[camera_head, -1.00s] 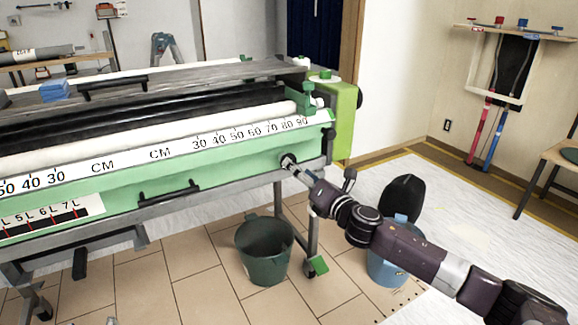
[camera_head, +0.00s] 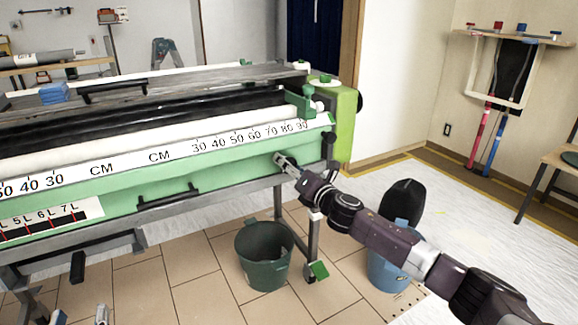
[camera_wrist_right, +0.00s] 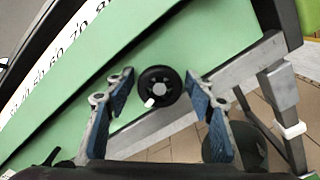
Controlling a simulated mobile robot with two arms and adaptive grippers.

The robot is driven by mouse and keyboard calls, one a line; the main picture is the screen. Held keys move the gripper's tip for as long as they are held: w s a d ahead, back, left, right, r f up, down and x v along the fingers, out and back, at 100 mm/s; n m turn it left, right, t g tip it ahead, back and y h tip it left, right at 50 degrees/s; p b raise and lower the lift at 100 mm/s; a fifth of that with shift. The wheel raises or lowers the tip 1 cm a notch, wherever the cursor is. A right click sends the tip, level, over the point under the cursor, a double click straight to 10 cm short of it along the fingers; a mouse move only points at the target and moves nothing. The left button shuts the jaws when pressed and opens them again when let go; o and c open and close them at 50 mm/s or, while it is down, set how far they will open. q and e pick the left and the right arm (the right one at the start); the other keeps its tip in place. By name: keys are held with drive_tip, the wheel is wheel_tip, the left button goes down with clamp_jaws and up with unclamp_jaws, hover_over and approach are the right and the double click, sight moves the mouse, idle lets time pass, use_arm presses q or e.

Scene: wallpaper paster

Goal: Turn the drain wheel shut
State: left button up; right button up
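The drain wheel (camera_wrist_right: 160,87) is a small black wheel with a grey hub and a white knob at its lower left, on the green front panel (camera_wrist_right: 120,85). In the right wrist view it lies between the blue-padded fingers of my right gripper (camera_wrist_right: 163,97). The fingers are open, one on each side, with gaps to the rim. In the head view my right gripper (camera_head: 287,164) is at the panel's right end and hides the wheel. My left gripper (camera_head: 80,317) shows only as two separated fingertips at the bottom left edge, open and empty.
A dark green bucket (camera_head: 262,262) stands on the floor below the machine's right end. A blue bucket (camera_head: 386,270) with a black object above it stands behind my right arm. A black handle (camera_head: 168,197) is on the panel left of the wheel.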

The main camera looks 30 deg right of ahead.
drive_tip(key=c, duration=0.9)
